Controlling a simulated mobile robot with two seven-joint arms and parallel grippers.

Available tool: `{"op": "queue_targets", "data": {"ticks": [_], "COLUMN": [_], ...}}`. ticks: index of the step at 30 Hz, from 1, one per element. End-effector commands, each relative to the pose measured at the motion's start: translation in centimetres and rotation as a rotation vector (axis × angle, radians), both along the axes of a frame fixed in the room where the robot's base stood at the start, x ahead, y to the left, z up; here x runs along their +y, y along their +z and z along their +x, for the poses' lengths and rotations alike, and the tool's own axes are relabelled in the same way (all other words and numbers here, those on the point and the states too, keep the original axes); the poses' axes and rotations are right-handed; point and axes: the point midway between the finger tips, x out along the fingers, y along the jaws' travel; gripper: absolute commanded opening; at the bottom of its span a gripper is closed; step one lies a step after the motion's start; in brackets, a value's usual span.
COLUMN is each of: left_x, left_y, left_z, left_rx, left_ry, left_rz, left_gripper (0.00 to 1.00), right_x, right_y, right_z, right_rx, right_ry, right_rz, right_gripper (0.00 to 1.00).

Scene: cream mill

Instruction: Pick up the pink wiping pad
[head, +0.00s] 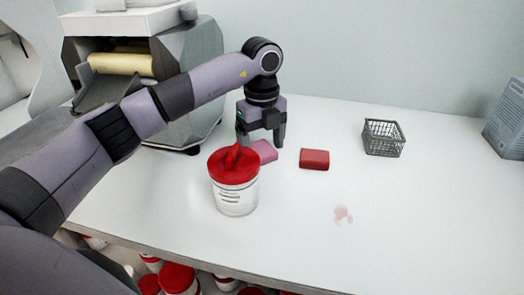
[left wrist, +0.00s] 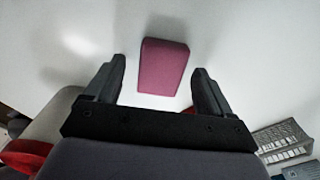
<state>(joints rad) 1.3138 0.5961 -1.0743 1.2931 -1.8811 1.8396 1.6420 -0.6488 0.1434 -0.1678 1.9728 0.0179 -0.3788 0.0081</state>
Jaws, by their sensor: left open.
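The pink wiping pad (head: 264,151) lies flat on the white table, partly hidden behind the red-lidded tub in the head view. In the left wrist view the pad (left wrist: 163,67) lies ahead of the fingertips, roughly centred between them. My left gripper (head: 260,143) points down above the pad, its fingers apart and nothing between them. In the left wrist view its two fingers (left wrist: 158,80) are spread wider than the pad. My right gripper is in neither view.
A white tub with a red lid (head: 235,200) stands just in front of the pad. A pinkish stain (head: 343,215) marks the table. A grey machine (head: 185,90) stands back left. The table's right front is clear.

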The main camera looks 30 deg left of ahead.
Motion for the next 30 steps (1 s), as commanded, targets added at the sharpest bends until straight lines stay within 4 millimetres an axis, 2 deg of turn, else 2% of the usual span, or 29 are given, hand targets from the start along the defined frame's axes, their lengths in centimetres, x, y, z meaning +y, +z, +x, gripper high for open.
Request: {"op": "queue_targets", "data": {"ticks": [5, 8, 9, 11, 13, 14, 23, 26, 30], "left_x": [0.0, 0.0, 0.0, 0.0, 0.0, 0.0, 0.0, -0.1, -0.1], "left_y": [0.0, 0.0, 0.0, 0.0, 0.0, 0.0, 0.5, 1.3, 3.4], "left_z": [0.0, 0.0, 0.0, 0.0, 0.0, 0.0, 0.0, 0.1, 0.1], "left_rx": [-0.001, -0.001, -0.001, -0.001, -0.001, -0.001, -0.003, -0.003, -0.005], "left_ry": [-0.001, -0.001, -0.001, -0.001, -0.001, -0.001, -0.001, -0.001, -0.002], "left_rz": [-0.001, -0.001, -0.001, -0.001, -0.001, -0.001, -0.002, -0.002, -0.002], "left_gripper": [0.83, 0.54, 0.41, 0.24, 0.24, 0.19, 0.19, 0.19, 0.19], "right_x": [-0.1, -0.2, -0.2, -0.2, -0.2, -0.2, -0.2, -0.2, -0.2], "right_y": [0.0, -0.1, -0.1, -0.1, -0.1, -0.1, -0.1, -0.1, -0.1], "right_z": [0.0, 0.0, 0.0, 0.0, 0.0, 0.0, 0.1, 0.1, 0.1], "right_rx": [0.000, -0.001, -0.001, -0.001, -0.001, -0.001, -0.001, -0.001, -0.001], "right_ry": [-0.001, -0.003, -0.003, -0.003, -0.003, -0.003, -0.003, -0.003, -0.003], "right_rz": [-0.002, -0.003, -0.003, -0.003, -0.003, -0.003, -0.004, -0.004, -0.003], "right_gripper": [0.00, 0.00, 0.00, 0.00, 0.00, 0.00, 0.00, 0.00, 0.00]}}
